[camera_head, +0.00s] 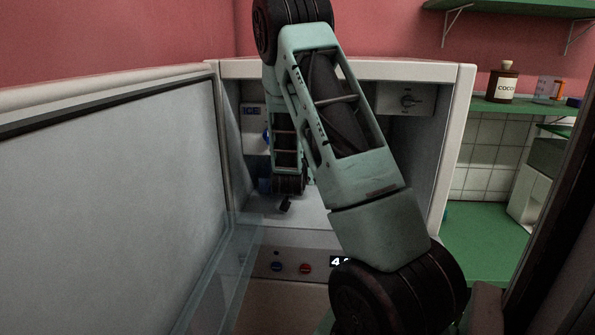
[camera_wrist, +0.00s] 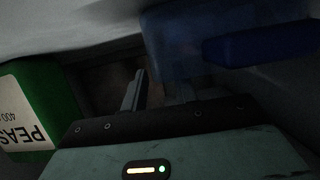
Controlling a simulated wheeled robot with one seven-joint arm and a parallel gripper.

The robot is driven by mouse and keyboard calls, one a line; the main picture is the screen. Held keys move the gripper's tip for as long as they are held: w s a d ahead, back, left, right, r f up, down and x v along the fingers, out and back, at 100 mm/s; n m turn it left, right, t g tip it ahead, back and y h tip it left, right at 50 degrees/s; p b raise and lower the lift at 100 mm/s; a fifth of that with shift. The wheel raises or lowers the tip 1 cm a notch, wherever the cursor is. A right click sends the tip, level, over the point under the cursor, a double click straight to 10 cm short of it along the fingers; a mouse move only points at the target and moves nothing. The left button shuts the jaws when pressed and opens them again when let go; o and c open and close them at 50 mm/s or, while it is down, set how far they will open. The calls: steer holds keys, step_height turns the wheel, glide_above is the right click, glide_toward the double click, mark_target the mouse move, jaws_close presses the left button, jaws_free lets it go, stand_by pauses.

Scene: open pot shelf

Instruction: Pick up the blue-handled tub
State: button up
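The blue-handled tub (camera_wrist: 175,45) shows in the wrist view at the upper right, as a dim, see-through bluish body. Its solid blue handle (camera_wrist: 255,46) sticks out to the right. My gripper (camera_wrist: 160,92) reaches toward the tub's lower left part. One finger shows clearly and the other is faint in the dark; they look apart, with a gap between them. I cannot tell whether either finger touches the tub. In the head view my arm hides most of this area, and only small blue patches (camera_head: 264,185) show beside it.
A green shelf (camera_head: 525,108) holds a brown cocoa bottle (camera_head: 504,82).

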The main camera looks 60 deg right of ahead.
steer(key=shift+w+d+f, duration=0.15)
steer(key=shift+w+d, duration=0.05)
steer(key=shift+d, duration=0.2)
jaws_close()
steer(key=shift+a, duration=0.1)
